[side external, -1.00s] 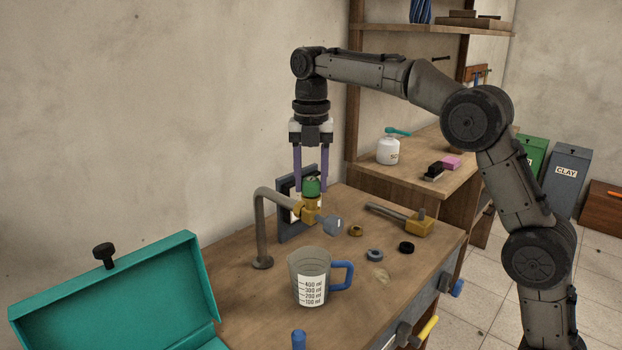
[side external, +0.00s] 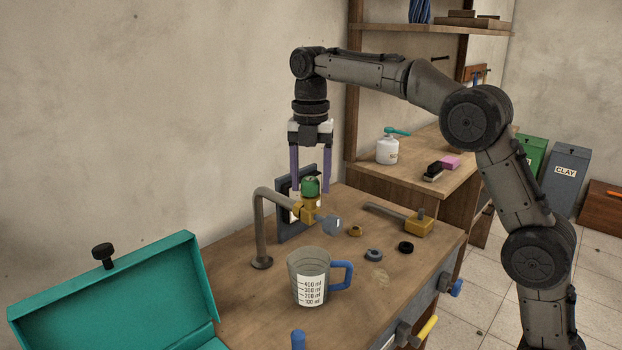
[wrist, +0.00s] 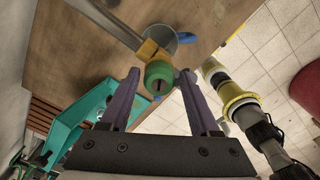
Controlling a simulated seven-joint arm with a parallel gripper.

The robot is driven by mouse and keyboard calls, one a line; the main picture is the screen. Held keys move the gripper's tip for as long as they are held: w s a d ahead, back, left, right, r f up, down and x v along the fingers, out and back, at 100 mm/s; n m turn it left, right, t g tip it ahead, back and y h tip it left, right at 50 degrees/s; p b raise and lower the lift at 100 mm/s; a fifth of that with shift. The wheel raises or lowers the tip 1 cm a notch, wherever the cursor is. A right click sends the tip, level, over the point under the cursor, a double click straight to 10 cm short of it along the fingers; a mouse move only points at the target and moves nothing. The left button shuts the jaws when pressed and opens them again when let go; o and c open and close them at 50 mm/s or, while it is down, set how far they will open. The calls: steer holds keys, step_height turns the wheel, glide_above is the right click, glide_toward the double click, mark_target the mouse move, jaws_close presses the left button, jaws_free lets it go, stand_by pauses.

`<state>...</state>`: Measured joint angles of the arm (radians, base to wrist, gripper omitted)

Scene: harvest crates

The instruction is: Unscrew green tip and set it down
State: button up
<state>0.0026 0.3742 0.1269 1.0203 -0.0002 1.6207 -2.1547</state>
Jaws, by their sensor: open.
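The green tip (side external: 310,186) is a rounded cap sitting upright on a brass fitting (side external: 306,211) at the end of a bent grey pipe (side external: 261,225). It also shows in the wrist view (wrist: 158,77), with a dark slot on its top. My gripper (side external: 311,191) points straight down with its two purple fingers on either side of the tip. The fingers are open, with a gap visible between them and the tip in the side view. The wrist view also shows the open fingers (wrist: 159,74) flanking the tip.
A measuring mug (side external: 307,262) with a blue handle stands in front of the pipe. A second brass fitting (side external: 419,226) and several small rings (side external: 374,255) lie to the right on the bench (side external: 235,300). An open teal box (side external: 120,290) is at the left.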

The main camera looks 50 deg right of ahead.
steer(key=shift+m, duration=0.8)
steer(key=shift+m, duration=0.9)
steer(key=shift+m, duration=0.8)
steer(key=shift+m, duration=0.9)
